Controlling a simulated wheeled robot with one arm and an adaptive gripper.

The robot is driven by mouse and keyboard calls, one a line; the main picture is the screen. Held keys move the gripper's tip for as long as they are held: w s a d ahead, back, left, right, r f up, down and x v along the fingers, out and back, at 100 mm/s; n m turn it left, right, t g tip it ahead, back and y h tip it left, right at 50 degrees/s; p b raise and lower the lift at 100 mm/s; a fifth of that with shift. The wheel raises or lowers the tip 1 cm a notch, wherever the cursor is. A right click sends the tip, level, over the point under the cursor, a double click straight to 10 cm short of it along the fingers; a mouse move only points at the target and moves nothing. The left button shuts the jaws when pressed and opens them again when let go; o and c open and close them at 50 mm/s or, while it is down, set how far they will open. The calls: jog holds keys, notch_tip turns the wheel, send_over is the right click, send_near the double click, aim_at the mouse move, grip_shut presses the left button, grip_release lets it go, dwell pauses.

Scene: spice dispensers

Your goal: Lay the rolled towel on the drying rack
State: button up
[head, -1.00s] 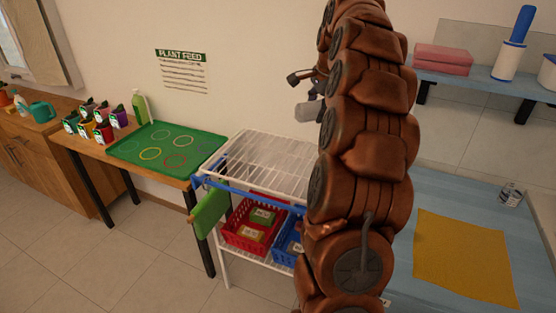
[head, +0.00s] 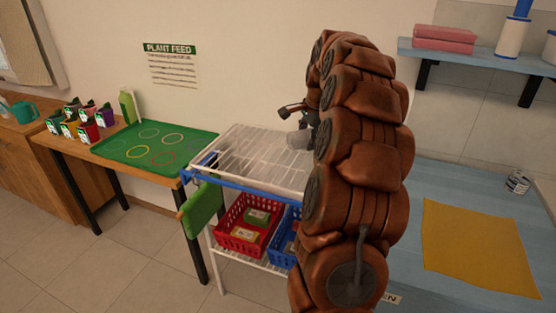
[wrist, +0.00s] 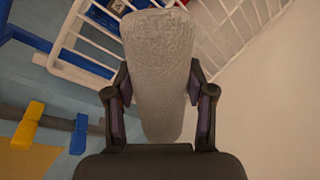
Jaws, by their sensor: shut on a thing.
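The rolled towel (wrist: 158,60) is a pale grey roll held between the two fingers of my gripper (wrist: 162,95) in the wrist view. In the head view the towel (head: 299,139) shows as a small grey end left of my arm, just above the back right part of the drying rack. The drying rack (head: 243,158) is a white wire shelf at the top of a cart, with its right part hidden behind my arm. Its wires (wrist: 235,25) also show beyond the towel in the wrist view. I cannot tell whether the towel touches the wires.
Red (head: 238,238) and blue (head: 281,247) baskets sit on the shelf below. A green tray (head: 150,150) lies on the wooden table to the left. A yellow cloth (head: 480,245) lies on the blue counter to the right. A green cloth (head: 202,207) hangs at the cart's left end.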

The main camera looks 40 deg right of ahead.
aim_at(303, 172)
jog(key=shift+a+f+p, duration=0.1)
jog(key=shift+f+p, duration=0.95)
jog(key=shift+f, duration=4.15)
jog(key=shift+f, duration=0.15)
jog(key=o, duration=1.2)
jog(key=shift+o, duration=0.2)
jog(key=b+v, duration=0.2)
jog(key=v, duration=1)
